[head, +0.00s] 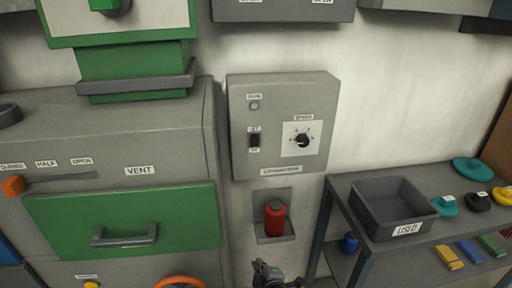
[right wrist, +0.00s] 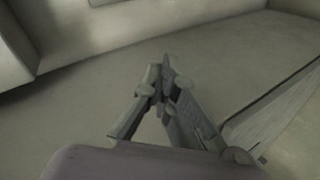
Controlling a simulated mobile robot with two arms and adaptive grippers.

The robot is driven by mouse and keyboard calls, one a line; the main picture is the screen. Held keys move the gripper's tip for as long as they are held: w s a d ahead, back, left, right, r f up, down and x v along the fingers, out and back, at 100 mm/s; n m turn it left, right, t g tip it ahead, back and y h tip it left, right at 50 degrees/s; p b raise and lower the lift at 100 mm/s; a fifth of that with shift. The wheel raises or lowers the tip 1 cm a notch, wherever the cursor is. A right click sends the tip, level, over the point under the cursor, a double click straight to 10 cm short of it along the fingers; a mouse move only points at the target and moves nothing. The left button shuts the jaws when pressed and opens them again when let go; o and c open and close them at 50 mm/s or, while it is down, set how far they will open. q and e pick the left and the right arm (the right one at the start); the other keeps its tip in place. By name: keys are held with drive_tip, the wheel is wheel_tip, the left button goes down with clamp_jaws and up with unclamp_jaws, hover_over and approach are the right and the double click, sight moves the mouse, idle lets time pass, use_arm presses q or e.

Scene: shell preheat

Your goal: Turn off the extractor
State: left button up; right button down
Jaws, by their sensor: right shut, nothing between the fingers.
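The grey extractor control box (head: 318,95) is mounted on the wall in the middle of the head view. It carries a small black switch (head: 254,140) at left, a round lamp (head: 254,105) above it that looks grey and unlit, and a black knob (head: 302,140) on a white dial at right. The switch's position is too small to tell. My right gripper (head: 262,267) is at the bottom edge of the head view, well below the box and apart from it. It also shows in the right wrist view (right wrist: 164,70), shut and empty. My left gripper is out of view.
A red cylinder (head: 275,218) stands in a wall holder below the box. At left is a grey cabinet with a green drawer (head: 125,220) and an orange slider (head: 13,186). At right, a shelf holds a dark bin (head: 405,232) labelled USED and several coloured pieces.

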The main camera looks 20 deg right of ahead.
drive_tip(key=w+d+r+n+t+h, duration=0.1)
drive_tip(key=w+r+t, duration=0.1)
drive_tip(key=r, duration=1.4)
drive_tip(key=w+d+r+n+t+h, duration=0.1)
drive_tip(key=r+t, duration=0.3)
drive_tip(key=r, duration=1.1)
drive_tip(key=shift+w+d+r+n+h+b, duration=0.2)
drive_tip(key=shift+w+r+n+h+b, duration=0.15)
drive_tip(key=shift+w+n+h, duration=0.25)
drive_tip(key=shift+s, duration=0.1)
drive_tip(key=p, duration=0.3)
approach(255, 139)
drive_tip(key=x, duration=0.7)
drive_tip(key=shift+f, duration=0.15)
